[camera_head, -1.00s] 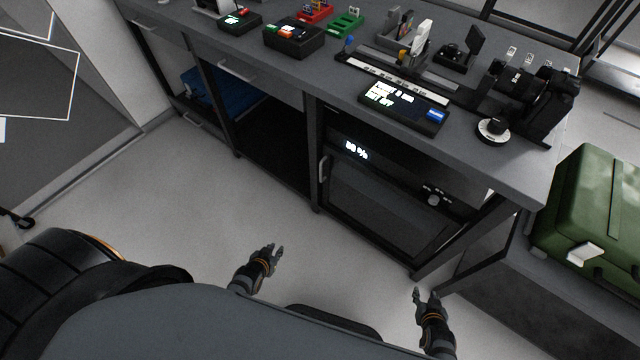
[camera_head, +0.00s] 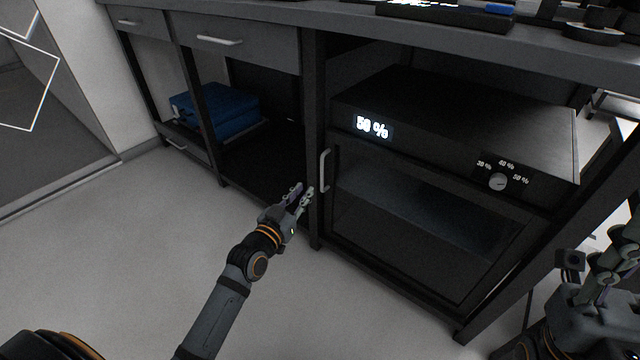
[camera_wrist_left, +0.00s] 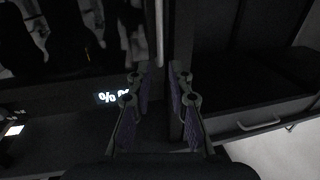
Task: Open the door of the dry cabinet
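The dry cabinet (camera_head: 450,120) is a black box with a lit "50 %" display and a dark glass door (camera_head: 410,225), which is shut. Its light vertical door handle (camera_head: 323,171) is at the door's left edge. My left gripper (camera_head: 302,195) is open, just left of and slightly below the handle in the head view, with a small gap. In the left wrist view the fingers (camera_wrist_left: 159,75) are apart and the handle (camera_wrist_left: 159,32) lies ahead, in line with the gap between them. My right gripper (camera_head: 615,260) is at the right edge, partly cut off; its finger opening is unclear.
The cabinet stands under a dark workbench (camera_head: 345,28), beside a bench leg (camera_head: 314,120). A knob (camera_head: 497,181) with percent marks is at its front right. A blue case (camera_head: 215,110) lies in the left bay. The floor (camera_head: 130,240) in front is clear.

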